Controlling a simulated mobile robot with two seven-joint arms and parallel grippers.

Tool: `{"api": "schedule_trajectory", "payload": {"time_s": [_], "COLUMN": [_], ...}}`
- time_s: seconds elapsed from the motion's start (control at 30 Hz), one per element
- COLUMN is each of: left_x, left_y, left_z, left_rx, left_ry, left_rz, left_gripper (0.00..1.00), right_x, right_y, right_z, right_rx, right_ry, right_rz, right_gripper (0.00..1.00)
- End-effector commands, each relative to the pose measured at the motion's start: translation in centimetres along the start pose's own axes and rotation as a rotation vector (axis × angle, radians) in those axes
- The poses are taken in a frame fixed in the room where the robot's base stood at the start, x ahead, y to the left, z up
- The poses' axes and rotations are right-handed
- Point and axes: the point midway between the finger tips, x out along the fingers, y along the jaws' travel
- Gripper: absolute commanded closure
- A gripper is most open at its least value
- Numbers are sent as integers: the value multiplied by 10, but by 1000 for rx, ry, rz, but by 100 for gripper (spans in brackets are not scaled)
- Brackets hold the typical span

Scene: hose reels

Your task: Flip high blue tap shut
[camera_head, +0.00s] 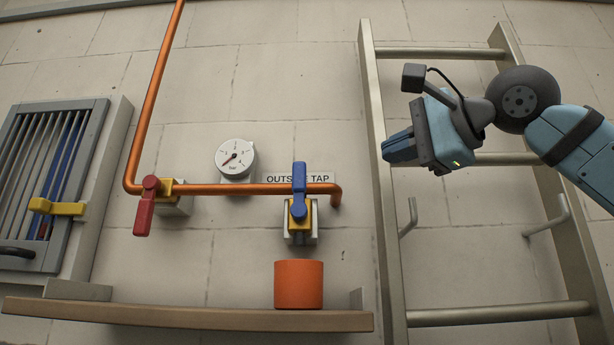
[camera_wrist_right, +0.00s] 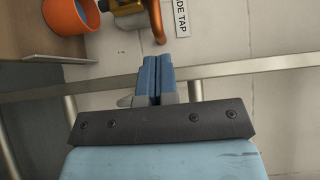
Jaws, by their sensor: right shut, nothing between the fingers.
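The blue tap handle (camera_head: 299,190) points straight up from its yellow valve body (camera_head: 301,222), across the horizontal copper pipe (camera_head: 240,189) near the pipe's right end. An "OUTSIDE TAP" sign (camera_head: 324,178) is partly hidden behind the handle. My right gripper (camera_head: 388,152) is shut and empty, in front of the ladder, to the right of the blue handle and apart from it. In the right wrist view its closed fingers (camera_wrist_right: 158,62) point toward the wall. The yellow valve body (camera_wrist_right: 122,5) shows at the top edge there; the blue handle does not clearly show. My left gripper is out of view.
A red tap handle (camera_head: 144,208) hangs down on the left. A gauge (camera_head: 236,158) sits above the pipe. An orange cup (camera_head: 298,285) stands on the shelf (camera_head: 180,313) below the blue tap. A metal ladder (camera_head: 375,130) with hooks stands right. A barred cabinet (camera_head: 100,165) is far left.

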Motion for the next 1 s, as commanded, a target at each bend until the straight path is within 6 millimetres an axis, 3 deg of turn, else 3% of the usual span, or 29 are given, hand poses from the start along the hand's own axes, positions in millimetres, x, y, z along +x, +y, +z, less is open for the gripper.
{"api": "schedule_trajectory", "payload": {"time_s": [0.47,0.67,1.0], "left_x": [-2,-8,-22], "left_y": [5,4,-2], "left_z": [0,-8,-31], "left_rx": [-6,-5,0], "left_ry": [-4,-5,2], "left_rz": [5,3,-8], "left_gripper": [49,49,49], "right_x": [4,32,104], "right_y": [-2,-3,-4], "right_z": [0,0,0], "right_rx": [-3,-2,-2], "right_ry": [5,3,3], "right_rz": [1,4,3], "right_gripper": [100,100,100]}}
